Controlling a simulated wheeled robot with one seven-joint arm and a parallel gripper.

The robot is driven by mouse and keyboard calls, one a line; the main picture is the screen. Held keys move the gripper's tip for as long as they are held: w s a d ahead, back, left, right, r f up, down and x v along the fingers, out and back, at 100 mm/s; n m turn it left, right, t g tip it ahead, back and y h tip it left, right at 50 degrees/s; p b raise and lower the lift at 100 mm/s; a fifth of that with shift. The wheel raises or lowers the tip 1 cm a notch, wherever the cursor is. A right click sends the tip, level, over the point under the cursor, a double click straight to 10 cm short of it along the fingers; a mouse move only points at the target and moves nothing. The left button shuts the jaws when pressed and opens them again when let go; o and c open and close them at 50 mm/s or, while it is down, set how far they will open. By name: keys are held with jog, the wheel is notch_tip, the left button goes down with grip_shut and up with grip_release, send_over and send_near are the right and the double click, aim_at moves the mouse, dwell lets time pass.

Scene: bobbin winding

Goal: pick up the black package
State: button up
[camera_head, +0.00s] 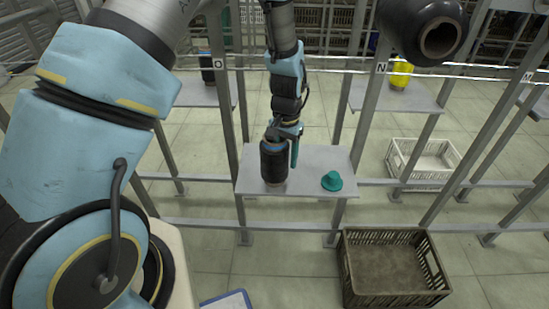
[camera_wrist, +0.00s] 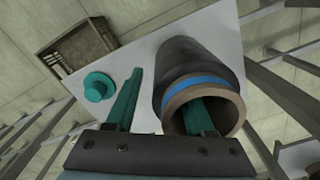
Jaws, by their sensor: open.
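The black package (camera_head: 273,162) is a dark cylinder with a blue band near its upper end, standing upright on the grey shelf (camera_head: 322,158). In the wrist view the black package (camera_wrist: 195,62) shows its hollow brown tube end toward me. My gripper (camera_head: 284,142) is over its top, fingers pointing down. In the wrist view my gripper (camera_wrist: 163,100) is open, with one teal finger inside the tube mouth and the other outside along the package's wall. A gap shows between the outer finger and the wall. The inner fingertip is hidden in the tube.
A teal hat-shaped piece (camera_head: 332,181) sits on the same shelf, right of the package. A brown crate (camera_head: 385,235) stands on the floor in front, and a white crate (camera_head: 423,183) behind at right. Metal posts flank the shelf. A black roll (camera_head: 405,25) hangs upper right.

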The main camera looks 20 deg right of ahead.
jog(key=shift+f, duration=0.55)
grip_shut()
dwell(1.0)
